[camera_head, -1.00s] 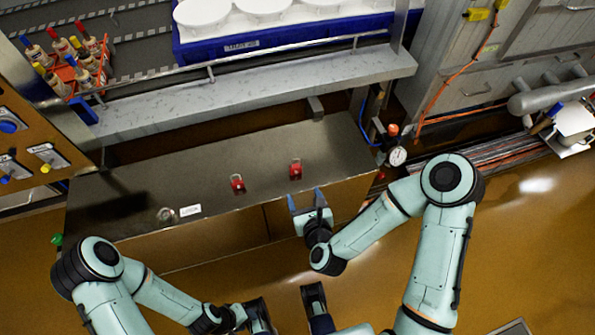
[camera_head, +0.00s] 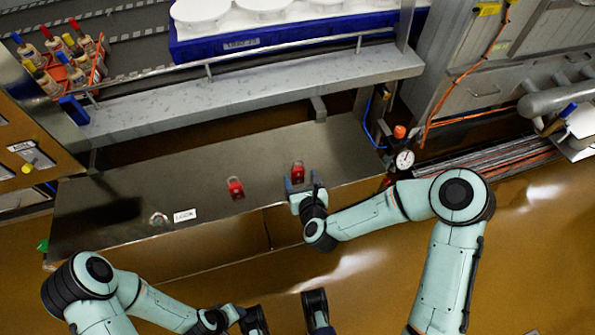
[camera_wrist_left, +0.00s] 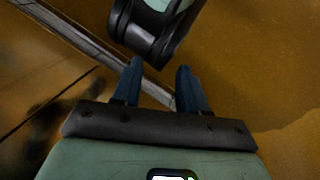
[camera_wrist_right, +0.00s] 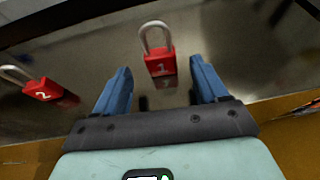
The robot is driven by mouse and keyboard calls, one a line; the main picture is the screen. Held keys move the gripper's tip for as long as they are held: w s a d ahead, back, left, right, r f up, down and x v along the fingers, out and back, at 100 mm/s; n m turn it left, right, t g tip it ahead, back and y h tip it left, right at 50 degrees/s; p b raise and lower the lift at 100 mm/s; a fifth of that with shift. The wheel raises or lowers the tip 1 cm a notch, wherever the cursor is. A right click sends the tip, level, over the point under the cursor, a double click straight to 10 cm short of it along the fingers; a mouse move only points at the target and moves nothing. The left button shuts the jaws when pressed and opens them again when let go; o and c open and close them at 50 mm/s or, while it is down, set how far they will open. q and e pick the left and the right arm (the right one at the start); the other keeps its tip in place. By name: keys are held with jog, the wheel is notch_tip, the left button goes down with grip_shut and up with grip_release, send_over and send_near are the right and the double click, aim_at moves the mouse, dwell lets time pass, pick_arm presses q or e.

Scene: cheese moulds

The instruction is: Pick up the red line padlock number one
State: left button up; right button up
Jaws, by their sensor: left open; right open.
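The red padlock marked 1 (camera_wrist_right: 158,64) stands on the metal bench top in the right wrist view, its silver shackle upward. It lies ahead of and between the fingers of my right gripper (camera_wrist_right: 160,88), which is open and empty. In the head view this padlock (camera_head: 298,171) is at the fingertips of my right gripper (camera_head: 302,186); contact cannot be told. A second red padlock, marked 2 (camera_wrist_right: 40,90), stands to its left; it also shows in the head view (camera_head: 236,188). My left gripper (camera_wrist_left: 158,88) is open and empty, low and away from the padlocks.
The metal bench (camera_head: 130,195) carries a small label (camera_head: 185,215) and a round metal piece (camera_head: 158,219). A raised shelf (camera_head: 260,98) runs behind it. A pressure gauge (camera_head: 404,160) stands by the bench's right end. The bench left of the padlocks is mostly clear.

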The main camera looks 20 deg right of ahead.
aim_at(298, 174)
jog(key=x, duration=0.3)
jog(key=shift+w+f+b, duration=0.25)
jog(key=shift+f+b, duration=0.1)
jog(key=shift+f, duration=0.05)
pick_arm(q)
jog(key=shift+w+a+f, duration=0.4)
jog(key=shift+w+f, duration=0.15)
jog(key=shift+w, duration=0.25)
pick_arm(e)
jog(key=c, duration=1.2)
jog(key=shift+r, duration=0.1)
